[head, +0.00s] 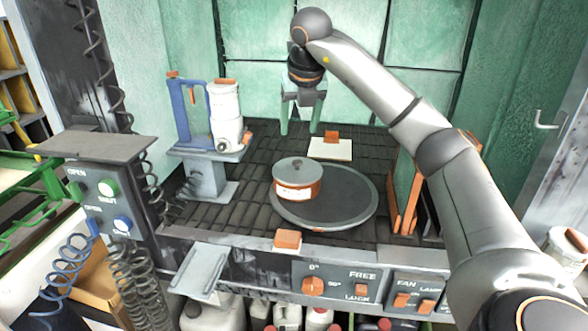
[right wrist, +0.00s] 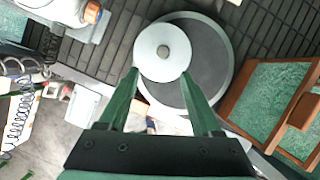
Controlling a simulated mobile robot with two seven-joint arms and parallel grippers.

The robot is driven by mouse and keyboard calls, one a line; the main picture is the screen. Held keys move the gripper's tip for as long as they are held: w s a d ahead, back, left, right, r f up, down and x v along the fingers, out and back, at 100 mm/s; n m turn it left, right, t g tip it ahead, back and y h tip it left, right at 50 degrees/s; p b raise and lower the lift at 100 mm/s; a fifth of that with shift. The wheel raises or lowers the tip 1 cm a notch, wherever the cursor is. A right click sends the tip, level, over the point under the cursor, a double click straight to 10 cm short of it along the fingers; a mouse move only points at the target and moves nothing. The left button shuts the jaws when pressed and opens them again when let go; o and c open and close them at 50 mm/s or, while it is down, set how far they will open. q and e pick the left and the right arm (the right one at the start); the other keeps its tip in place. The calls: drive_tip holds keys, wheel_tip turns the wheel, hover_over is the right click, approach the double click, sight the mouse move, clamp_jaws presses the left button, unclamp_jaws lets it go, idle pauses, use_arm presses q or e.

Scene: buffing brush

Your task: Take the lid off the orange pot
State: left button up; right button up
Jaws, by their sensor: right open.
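The orange pot (head: 313,190) stands upright on a round dark turntable (head: 345,207), left of its centre. Its grey lid (head: 288,172) with a small round knob sits on top. In the right wrist view the lid (right wrist: 148,52) is seen from above and hides the pot's body. My right gripper (head: 300,128), with green fingers, is open and empty, pointing down behind and above the pot. In the right wrist view its fingertips (right wrist: 160,76) are spread apart, with the lid just beyond them. My left gripper is not in view.
A blue frame (head: 180,112) and a white canister (head: 226,112) stand on a grey pedestal at left. A pale plate with an orange block (head: 331,137) lies behind the turntable. Orange-framed panels (head: 408,195) stand at right. A control panel (head: 335,284) runs along the front.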

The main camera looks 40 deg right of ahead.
sight(298, 161)
drive_tip(key=x, duration=0.8)
drive_tip(key=p+x, duration=0.1)
drive_tip(key=x, duration=0.3)
drive_tip(key=shift+s+d+f, duration=0.1)
drive_tip(key=shift+s+d, duration=0.15)
drive_tip(key=shift+d, duration=0.1)
clamp_jaws()
